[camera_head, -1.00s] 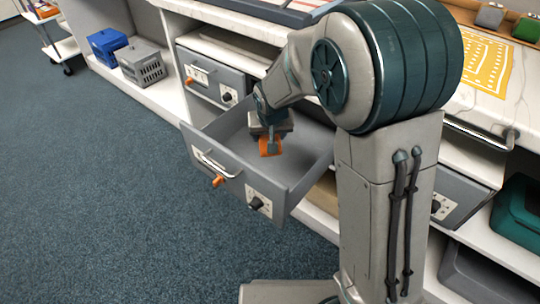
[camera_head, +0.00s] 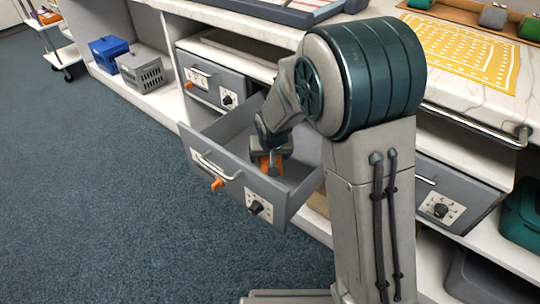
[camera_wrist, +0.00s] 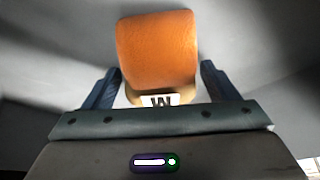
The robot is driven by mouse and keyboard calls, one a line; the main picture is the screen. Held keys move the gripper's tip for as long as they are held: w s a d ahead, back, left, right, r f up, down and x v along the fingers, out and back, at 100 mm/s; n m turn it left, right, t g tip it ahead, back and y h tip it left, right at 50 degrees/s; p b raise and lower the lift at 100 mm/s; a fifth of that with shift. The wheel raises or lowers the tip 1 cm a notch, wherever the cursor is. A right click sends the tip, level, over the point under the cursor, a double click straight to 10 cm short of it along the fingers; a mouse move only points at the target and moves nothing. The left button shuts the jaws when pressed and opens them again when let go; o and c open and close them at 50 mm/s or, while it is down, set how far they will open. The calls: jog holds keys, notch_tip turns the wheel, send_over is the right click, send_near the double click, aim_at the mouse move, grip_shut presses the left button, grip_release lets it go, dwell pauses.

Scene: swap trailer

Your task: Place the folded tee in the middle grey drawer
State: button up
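The folded tee (camera_head: 264,166) is orange and lies inside the pulled-out middle grey drawer (camera_head: 238,190). In the wrist view the tee (camera_wrist: 157,50) sits between my two fingers, with a pale size label at its near edge. My gripper (camera_head: 271,166) is low inside the drawer. In the wrist view my gripper (camera_wrist: 160,78) is open, with a narrow gap beside the tee. The arm hides part of the drawer's right side. I cannot tell whether the tee rests fully on the drawer floor.
A closed grey drawer (camera_head: 212,82) is to the left and another (camera_head: 450,196) to the right. Blue (camera_head: 107,49) and grey (camera_head: 141,66) baskets stand on the low shelf. A yellow patterned cloth (camera_head: 465,50) lies on the counter. The carpet at left is clear.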

jog(key=shift+r, duration=0.3)
jog(key=a+p+v, duration=0.1)
jog(key=p+v, duration=0.4)
jog(key=v, duration=0.7)
jog(key=s+d+r+m+g, duration=0.1)
jog(key=s+d+r+g, duration=0.2)
jog(key=s+d, duration=1.2)
jog(key=s+r, duration=0.1)
jog(key=s, duration=0.3)
jog(key=shift+s+d+h, duration=0.2)
jog(key=shift+d+h, duration=0.05)
jog(key=shift+h, duration=0.05)
jog(key=shift+c, duration=0.3)
